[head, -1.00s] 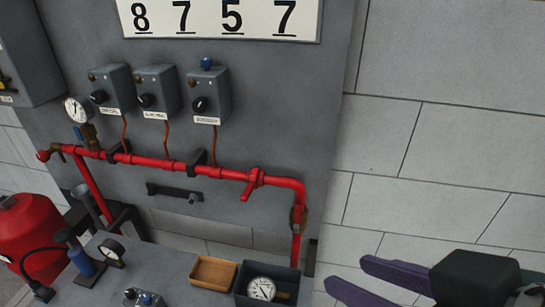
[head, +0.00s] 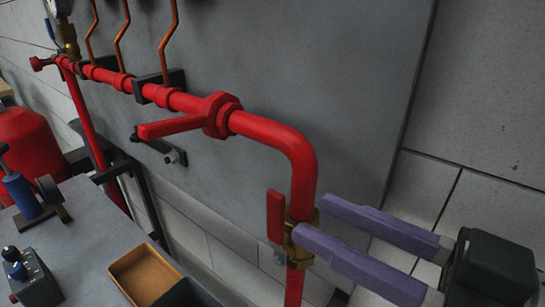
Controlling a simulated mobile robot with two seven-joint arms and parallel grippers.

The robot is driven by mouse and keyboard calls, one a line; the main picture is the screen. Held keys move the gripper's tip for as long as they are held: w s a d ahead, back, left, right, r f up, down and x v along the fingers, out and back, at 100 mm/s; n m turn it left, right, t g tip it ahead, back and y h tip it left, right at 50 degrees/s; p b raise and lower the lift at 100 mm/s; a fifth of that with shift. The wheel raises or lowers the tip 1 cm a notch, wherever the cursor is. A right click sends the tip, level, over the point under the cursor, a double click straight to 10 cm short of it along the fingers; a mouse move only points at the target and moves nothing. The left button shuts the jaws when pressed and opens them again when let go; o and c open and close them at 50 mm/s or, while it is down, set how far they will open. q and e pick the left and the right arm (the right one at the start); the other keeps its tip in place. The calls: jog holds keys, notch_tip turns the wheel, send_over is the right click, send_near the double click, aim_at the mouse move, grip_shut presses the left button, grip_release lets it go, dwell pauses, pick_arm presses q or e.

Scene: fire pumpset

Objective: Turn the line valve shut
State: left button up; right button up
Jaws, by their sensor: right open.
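A red pipe (head: 285,142) runs along the grey panel and bends down at the right. A brass valve (head: 299,256) sits on its vertical part, with a flat red lever (head: 275,215) standing upright, parallel to the pipe. A second red fitting (head: 219,114) with a long red handle (head: 170,127) pointing left sits on the horizontal run. My right gripper (head: 314,221) is open, its two purple fingers pointing left at the brass valve. The lower finger overlaps part of the valve in the picture; I cannot tell whether it touches. The lever is left of the fingertips. My left gripper is out of view.
A grey bench (head: 95,232) at lower left holds an orange-brown tray (head: 147,275), a dark box (head: 188,294), a control box (head: 32,280) and a blue device (head: 20,192). A black bracket (head: 160,147) juts from the panel. A red tank (head: 28,140) stands far left.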

aim_at(267, 195)
jog(key=x, duration=0.9)
jog(key=shift+a+r, duration=0.1)
jog(key=shift+a, duration=0.15)
jog(key=shift+c, duration=0.3)
grip_shut()
dwell(0.6)
